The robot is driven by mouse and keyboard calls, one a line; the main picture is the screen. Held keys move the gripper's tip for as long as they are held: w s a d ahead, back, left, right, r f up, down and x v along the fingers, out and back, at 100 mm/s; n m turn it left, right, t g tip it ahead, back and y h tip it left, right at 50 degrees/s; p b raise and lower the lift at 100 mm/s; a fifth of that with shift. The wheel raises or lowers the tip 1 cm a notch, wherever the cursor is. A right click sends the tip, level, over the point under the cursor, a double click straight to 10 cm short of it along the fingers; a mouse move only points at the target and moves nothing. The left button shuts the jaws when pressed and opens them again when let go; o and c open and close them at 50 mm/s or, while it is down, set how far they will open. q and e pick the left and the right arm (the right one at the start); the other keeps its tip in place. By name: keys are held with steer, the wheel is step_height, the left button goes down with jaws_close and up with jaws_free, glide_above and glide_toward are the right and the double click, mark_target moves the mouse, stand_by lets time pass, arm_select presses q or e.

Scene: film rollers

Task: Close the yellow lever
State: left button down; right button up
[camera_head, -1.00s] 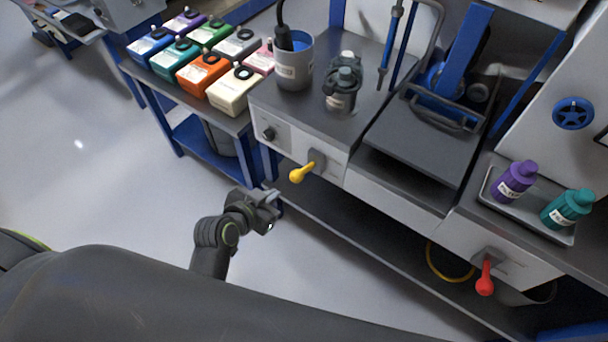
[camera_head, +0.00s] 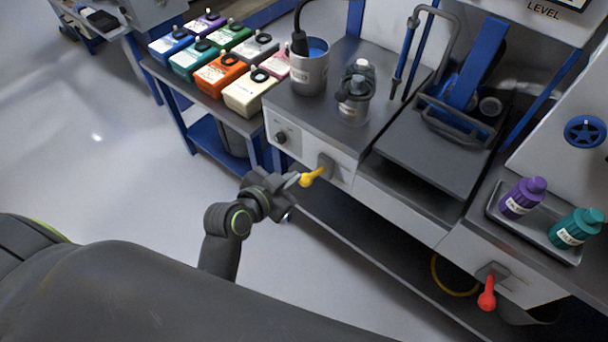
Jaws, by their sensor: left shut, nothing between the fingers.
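The yellow lever (camera_head: 312,177) sticks out from a grey mount on the front panel of the workbench, left of the middle. It points outward to the left and slightly down. My left gripper (camera_head: 293,182) is shut and empty. Its tips are right at the lever's free end; I cannot tell whether they touch it. My right gripper is not in view.
A red lever (camera_head: 487,295) hangs from the same bench further right. A side table (camera_head: 206,98) holds several coloured containers. A tray (camera_head: 545,245) holds purple and teal bottles. The floor at left is clear.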

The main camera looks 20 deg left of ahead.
arm_select(q)
glide_above(304, 184)
steer(key=d, duration=0.1)
step_height(304, 184, down, 3)
steer(key=f, duration=0.2)
steer(key=shift+w+a+f, duration=0.1)
steer(key=shift+a+f, duration=0.15)
steer(key=shift+f, duration=0.1)
steer(key=shift+a+f, duration=0.25)
steer(key=shift+f, duration=0.5)
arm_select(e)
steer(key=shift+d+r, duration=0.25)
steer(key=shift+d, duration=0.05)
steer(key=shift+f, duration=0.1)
